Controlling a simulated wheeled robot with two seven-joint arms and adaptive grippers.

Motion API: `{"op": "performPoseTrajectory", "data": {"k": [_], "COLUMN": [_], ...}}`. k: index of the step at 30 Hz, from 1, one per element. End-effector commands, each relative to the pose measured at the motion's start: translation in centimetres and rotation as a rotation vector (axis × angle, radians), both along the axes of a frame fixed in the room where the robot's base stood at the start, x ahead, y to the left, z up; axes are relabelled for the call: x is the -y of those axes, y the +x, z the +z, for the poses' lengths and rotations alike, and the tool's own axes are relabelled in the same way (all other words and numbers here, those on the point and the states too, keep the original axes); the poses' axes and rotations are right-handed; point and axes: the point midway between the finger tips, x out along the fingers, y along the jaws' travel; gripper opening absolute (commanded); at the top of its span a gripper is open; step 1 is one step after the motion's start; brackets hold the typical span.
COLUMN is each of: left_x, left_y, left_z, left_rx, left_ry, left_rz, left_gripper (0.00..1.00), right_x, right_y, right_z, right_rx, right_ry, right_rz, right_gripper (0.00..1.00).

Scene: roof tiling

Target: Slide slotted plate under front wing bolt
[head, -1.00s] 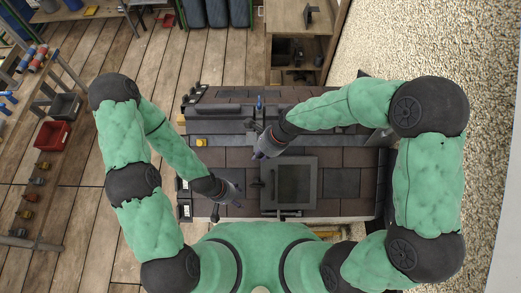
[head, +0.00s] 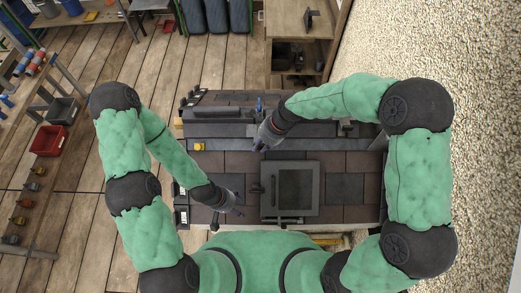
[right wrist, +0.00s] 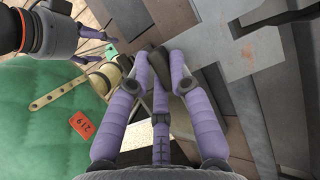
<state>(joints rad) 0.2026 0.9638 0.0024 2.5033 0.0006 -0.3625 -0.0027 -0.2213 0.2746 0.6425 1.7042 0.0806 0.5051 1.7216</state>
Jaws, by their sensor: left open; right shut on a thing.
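My right gripper (head: 260,146) is above the tiled roof mock-up, at the lower edge of the grey ridge strip. In the right wrist view its purple fingers (right wrist: 160,62) are shut on a small dark piece (right wrist: 160,57), mostly hidden between the fingertips. Whether this is the slotted plate I cannot tell. My left gripper (head: 236,205) is open and empty over the tiles, left of the roof window; it also shows at the upper left of the right wrist view (right wrist: 92,36). I cannot clearly make out the wing bolt.
The dark tiled roof (head: 235,163) carries a grey-framed window (head: 295,190) right of my left gripper. A small yellow block (head: 199,146) sits at the roof's left. In the right wrist view, a yellowish strip with holes (right wrist: 62,92) and a red tag (right wrist: 83,123) show.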

Motion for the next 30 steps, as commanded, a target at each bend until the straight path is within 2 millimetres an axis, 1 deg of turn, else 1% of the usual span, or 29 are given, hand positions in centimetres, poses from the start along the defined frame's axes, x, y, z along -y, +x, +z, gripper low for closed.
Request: {"op": "performPoseTrajectory", "data": {"k": [6,18,30], "left_x": [0.0,0.0,0.0], "left_y": [0.0,0.0,0.0], "left_z": [-0.5,0.0,0.0], "left_rx": [0.000,0.000,0.000], "left_ry": [0.000,0.000,0.000], "left_rz": [0.000,0.000,0.000], "left_gripper": [0.64,0.64,0.64], "right_x": [0.0,0.0,0.0], "right_y": [1.6,1.9,2.0], "right_z": [-0.1,0.1,0.0], "right_rx": [0.001,0.000,0.000], "right_ry": [0.000,0.000,0.000], "right_rz": [0.000,0.000,0.001], "right_gripper": [0.00,0.00,0.00]}}
